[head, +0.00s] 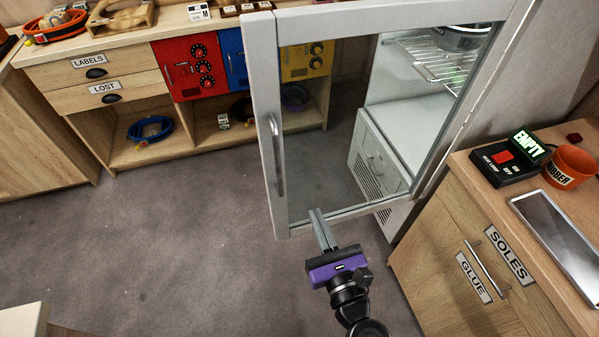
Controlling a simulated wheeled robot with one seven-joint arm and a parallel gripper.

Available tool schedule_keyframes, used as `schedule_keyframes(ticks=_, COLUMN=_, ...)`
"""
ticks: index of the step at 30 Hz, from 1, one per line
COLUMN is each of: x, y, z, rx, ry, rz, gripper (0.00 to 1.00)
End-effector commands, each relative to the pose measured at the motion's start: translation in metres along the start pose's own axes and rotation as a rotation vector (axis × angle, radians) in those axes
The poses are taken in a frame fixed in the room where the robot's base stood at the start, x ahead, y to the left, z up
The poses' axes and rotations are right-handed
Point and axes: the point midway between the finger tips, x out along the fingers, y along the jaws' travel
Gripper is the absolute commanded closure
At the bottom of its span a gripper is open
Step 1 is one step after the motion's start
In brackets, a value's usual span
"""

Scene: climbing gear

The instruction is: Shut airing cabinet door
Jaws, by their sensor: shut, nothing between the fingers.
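The airing cabinet door (262,120) is a pale grey frame with a large glass pane and a vertical bar handle (277,155) on its left side. It stands open, swung out from the white cabinet (395,215), whose wire shelf (432,62) shows at the upper right. My purple gripper (318,225) is shut and empty. Its fingertips overlap the door's bottom rail in the picture, right of the handle; I cannot tell whether they touch it.
A wooden counter unit (480,230) labelled SOLES and GLUE stands close on the right, with a switch box (507,162), an orange cup (570,166) and a metal tray (560,235) on top. A wooden bench (125,125) lines the back left. The grey floor (170,250) on the left is clear.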

Motion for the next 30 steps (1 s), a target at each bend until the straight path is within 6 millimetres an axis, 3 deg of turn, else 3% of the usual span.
schedule_keyframes(ticks=18, x=0.108, y=0.000, z=0.002, rx=-0.004, ry=-0.002, rz=-0.001, gripper=1.00)
schedule_keyframes(ticks=24, x=0.126, y=0.000, z=0.000, rx=-0.005, ry=0.000, rz=-0.001, gripper=1.00)
schedule_keyframes(ticks=30, x=0.130, y=0.000, z=0.001, rx=-0.005, ry=0.000, rz=-0.001, gripper=1.00)
